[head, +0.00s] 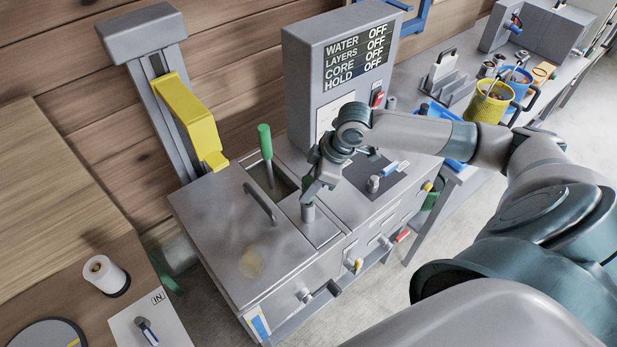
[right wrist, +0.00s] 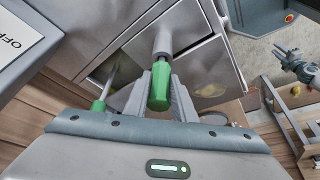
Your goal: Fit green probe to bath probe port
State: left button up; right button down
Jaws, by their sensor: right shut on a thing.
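My right gripper (head: 312,197) is shut on a green handle (right wrist: 160,88), which shows between the two fingers in the right wrist view. Just past the handle is a grey cylinder (right wrist: 164,42) on the bath's steel top; it also shows below the fingers in the head view (head: 308,214). I cannot tell whether it is the port or part of the probe, or how far in the probe sits. A second green handle (head: 265,141) stands upright on a metal shaft in the open bath slot. What looks like my left gripper (right wrist: 290,62) shows small at the right wrist view's right edge.
The steel bath lid (head: 225,225) with its bar handle lies left of the gripper. The display panel (head: 335,75) rises behind and reads OFF on each line. A yellow arm (head: 190,115) stands on a column at left. Yellow (head: 490,103) and blue baskets are far right.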

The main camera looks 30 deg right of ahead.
jog(key=shift+f+b, duration=0.35)
jog(key=shift+f, duration=0.6)
jog(key=c, duration=1.4)
grip_release()
jog(key=shift+r, duration=0.1)
jog(key=shift+s+d+r, duration=0.15)
jog(key=shift+d+r, duration=0.15)
jog(key=shift+r, duration=0.2)
jog(key=b+v, duration=0.4)
jog(key=v, duration=1.2)
